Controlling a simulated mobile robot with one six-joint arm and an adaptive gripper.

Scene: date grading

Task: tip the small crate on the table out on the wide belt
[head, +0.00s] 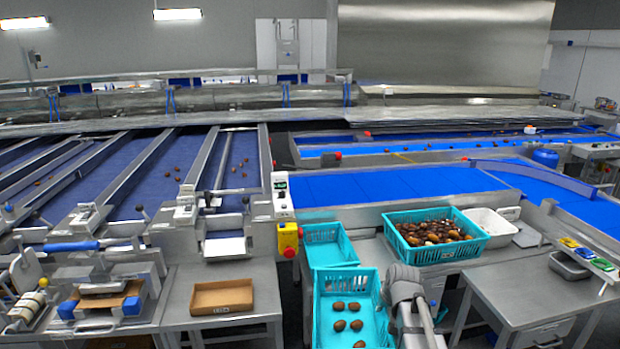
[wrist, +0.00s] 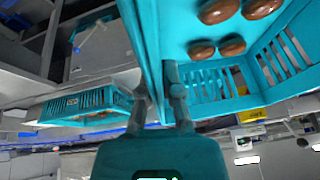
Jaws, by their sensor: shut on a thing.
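A turquoise slotted crate (head: 376,281) with several brown dates in it is near the bottom middle of the head view. My gripper (head: 393,285) is at its right wall. In the wrist view, my gripper (wrist: 162,85) has its two fingers on either side of the wall of this crate (wrist: 146,35) and is shut on it. The dates lie apart on the crate floor. I cannot tell whether anything supports the crate from below. The wide blue belt (head: 390,184) lies beyond it, and its near part is bare.
A fuller turquoise crate (head: 480,240) stands on the steel table to the right, beside a white tub (head: 491,225). An empty turquoise crate (head: 328,246) is just behind the held one. A yellow switch box (head: 288,238) and a cardboard tray (head: 222,297) are to the left.

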